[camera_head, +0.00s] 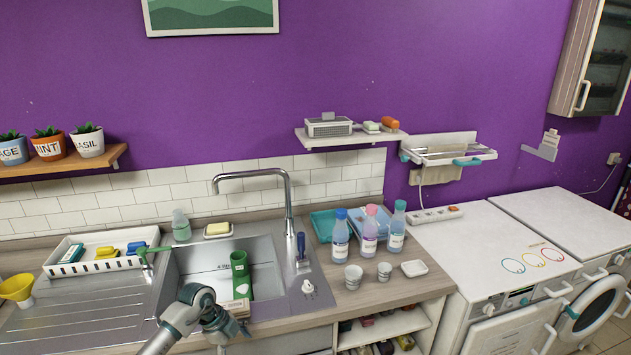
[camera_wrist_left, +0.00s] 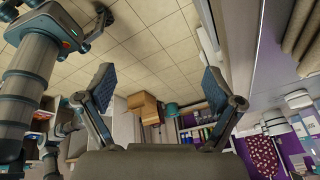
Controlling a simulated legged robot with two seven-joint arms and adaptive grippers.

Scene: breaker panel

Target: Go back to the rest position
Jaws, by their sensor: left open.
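My left gripper (camera_wrist_left: 160,82) is open in the left wrist view, with its two dark padded fingers spread wide. In the head view my left arm comes in at the bottom, in front of the sink (camera_head: 262,262). Its grey joints show there, but I cannot make out the fingers. My right gripper does not show clearly in either view.
Several bottles, including a pink-capped one (camera_head: 370,232), and two small cups stand on the counter to the right. A white dish rack (camera_head: 100,252) is at left. Washing machines (camera_head: 490,250) stand at right.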

